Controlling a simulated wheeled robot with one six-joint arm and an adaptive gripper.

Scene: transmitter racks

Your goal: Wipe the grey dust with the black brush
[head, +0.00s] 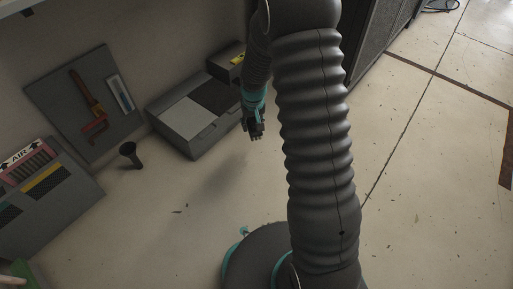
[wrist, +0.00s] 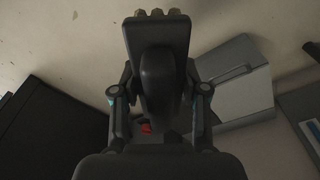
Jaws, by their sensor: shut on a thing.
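The black brush (wrist: 155,32) fills the upper middle of the wrist view, with pale bristle tufts along its far end. My gripper (wrist: 158,95) is shut on its handle, one finger on each side. In the head view my gripper (head: 256,131) hangs beside the right end of a low grey unit, apart from the floor; the brush is hard to make out there. The unit's top has a lighter grey patch (head: 187,118) and a black panel (head: 214,95). I cannot tell whether the lighter patch is the grey dust.
A tool board (head: 88,100) leans at the wall on the left. A black funnel-shaped object (head: 130,155) stands on the floor before it. A grey unit with an AIR label (head: 45,195) is at the far left. A dark cabinet (head: 378,40) stands behind. The right floor is largely clear.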

